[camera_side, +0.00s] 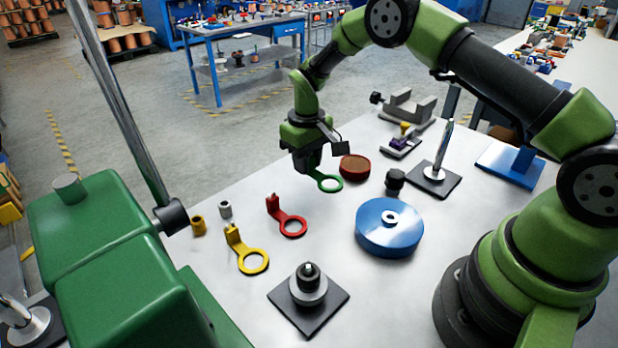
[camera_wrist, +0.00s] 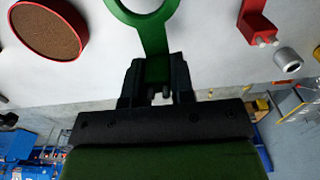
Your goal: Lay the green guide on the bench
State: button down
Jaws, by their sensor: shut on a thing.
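The green guide (camera_side: 328,184) is a flat ring with a short handle, at the far part of the grey bench (camera_side: 235,290). My gripper (camera_side: 308,165) is shut on its handle end. In the wrist view the guide (camera_wrist: 154,35) extends out from between the jaws (camera_wrist: 158,85), with its ring cut off by the top edge. The ring is at or close above the bench top; I cannot tell whether it touches. The jaws hide most of the handle end in the side view.
A red round tin (camera_side: 355,168) stands just right of the green guide. A red guide (camera_side: 290,224) and a yellow guide (camera_side: 252,260) lie to the left and nearer. A blue spool (camera_side: 389,232), a black knob (camera_side: 395,180) and a spindle on a plate (camera_side: 308,287) stand nearby.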

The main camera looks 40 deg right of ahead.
aim_at(307, 187)
jog(key=shift+f, duration=2.05)
jog(key=shift+f, duration=0.15)
jog(key=c, duration=1)
grip_release()
